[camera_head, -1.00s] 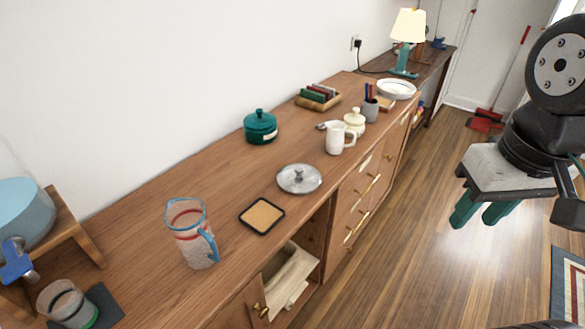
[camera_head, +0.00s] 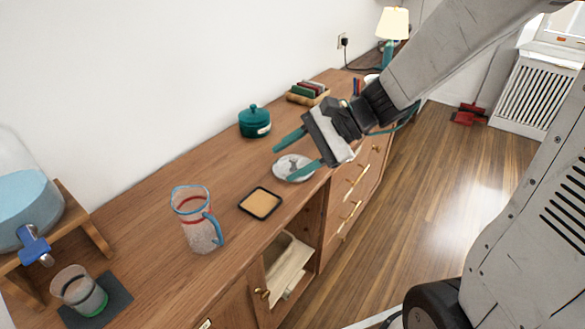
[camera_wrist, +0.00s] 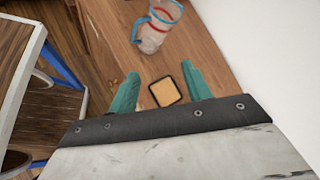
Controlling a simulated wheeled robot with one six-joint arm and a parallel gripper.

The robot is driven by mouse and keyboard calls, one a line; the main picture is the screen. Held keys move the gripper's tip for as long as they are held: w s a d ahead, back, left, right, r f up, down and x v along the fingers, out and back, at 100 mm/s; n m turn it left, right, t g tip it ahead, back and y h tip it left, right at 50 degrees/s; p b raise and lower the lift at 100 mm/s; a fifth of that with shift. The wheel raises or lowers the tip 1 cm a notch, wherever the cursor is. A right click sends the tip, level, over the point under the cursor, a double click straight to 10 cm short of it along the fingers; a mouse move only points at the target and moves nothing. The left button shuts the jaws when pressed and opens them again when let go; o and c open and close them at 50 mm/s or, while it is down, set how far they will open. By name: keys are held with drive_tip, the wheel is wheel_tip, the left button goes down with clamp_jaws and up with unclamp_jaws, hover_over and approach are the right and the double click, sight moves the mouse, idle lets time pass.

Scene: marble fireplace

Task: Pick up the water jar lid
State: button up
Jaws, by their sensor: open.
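A round silver lid with a small knob (camera_head: 283,170) lies flat on the wooden sideboard, just right of and beyond the square cork coaster. My gripper (camera_head: 283,164) is open, with its two teal fingers pointing left across the lid in the head view and hiding part of it. They appear to be above the lid; I cannot tell the exact height. Nothing is between the fingers. In the wrist view the gripper (camera_wrist: 163,80) has its fingers apart, with the coaster (camera_wrist: 165,92) seen between them; the lid does not show there.
A glass water dispenser (camera_head: 25,205) on a wooden stand is at far left, a glass (camera_head: 78,290) in front. A clear pitcher (camera_head: 197,222), the black-edged coaster (camera_head: 260,203) and a green lidded pot (camera_head: 254,122) stand nearby.

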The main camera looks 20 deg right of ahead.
drive_tip(key=w+d+f+m+t, duration=0.55)
drive_tip(key=w+f+m, duration=0.25)
drive_tip(key=w+m, duration=0.25)
drive_tip(key=m+t+h, duration=0.3)
drive_tip(key=m, duration=0.3)
approach(294, 158)
drive_tip(key=x, duration=0.2)
drive_tip(key=shift+w+a+f, duration=0.15)
drive_tip(key=shift+a, duration=0.15)
drive_tip(key=shift+w+f, duration=0.25)
drive_tip(key=shift+w, duration=0.05)
drive_tip(key=x, duration=0.7)
drive_tip(key=shift+f, duration=0.1)
clamp_jaws()
